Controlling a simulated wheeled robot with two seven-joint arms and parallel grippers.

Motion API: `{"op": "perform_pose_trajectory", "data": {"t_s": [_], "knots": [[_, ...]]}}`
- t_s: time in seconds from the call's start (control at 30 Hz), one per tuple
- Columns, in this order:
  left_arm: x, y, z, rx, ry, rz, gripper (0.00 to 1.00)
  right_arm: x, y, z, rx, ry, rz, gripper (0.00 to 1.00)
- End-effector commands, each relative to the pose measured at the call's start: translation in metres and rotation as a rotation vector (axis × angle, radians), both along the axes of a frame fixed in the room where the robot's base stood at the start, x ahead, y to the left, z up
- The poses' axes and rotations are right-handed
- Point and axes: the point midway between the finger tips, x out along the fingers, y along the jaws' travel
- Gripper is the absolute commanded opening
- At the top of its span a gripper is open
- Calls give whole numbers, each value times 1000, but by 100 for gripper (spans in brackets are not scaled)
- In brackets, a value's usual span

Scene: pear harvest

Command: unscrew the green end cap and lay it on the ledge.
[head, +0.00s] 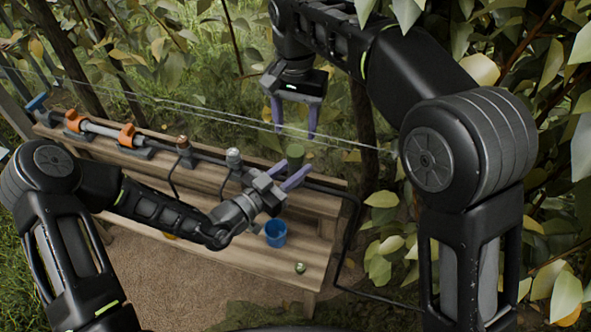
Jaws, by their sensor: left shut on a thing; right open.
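The green end cap (295,153) is a dull green cylinder near the right end of the pipework, above the wooden bench. My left gripper (296,170) reaches in from the left, and its purple fingers are shut on the cap from the front. The fingers partly hide its lower part, so I cannot tell whether it still touches the pipe. My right gripper (295,132) hangs above and behind it with purple fingers pointing down, open and empty. The wooden ledge (313,252) is the bench's lower front board, with bare room at its right.
A blue cup (275,233) and a small green fitting (300,268) stand on the front board. Orange clamps (127,135), a brass fitting (184,145) and a grey fitting (233,158) line the back board. A black hose (357,215) curves off the right end. Thin wires cross behind.

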Motion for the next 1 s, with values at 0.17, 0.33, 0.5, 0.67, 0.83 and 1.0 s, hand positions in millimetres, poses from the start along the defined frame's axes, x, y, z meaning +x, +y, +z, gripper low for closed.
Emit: {"op": "perform_pose_trajectory", "data": {"t_s": [0.17, 0.33, 0.5, 0.67, 0.83, 1.0], "knots": [[0, 0, 0, 0, 0, 0, 0, 0, 0, 0, 0, 0, 0, 55], [0, 0, 0, 0, 0, 0, 0, 0, 0, 0, 0, 0, 0, 55], [0, 0, 0, 0, 0, 0, 0, 0, 0, 0, 0, 0, 0, 55], [0, 0, 0, 0, 0, 1, 0, 0, 0, 0, 0, 0, 0, 55], [0, 0, 0, 0, 0, 1, 0, -1, 3, 1, -1, -2, 6, 55], [0, 0, 0, 0, 0, 1, 0, -3, 6, 1, -20, -11, -60, 55]]}}
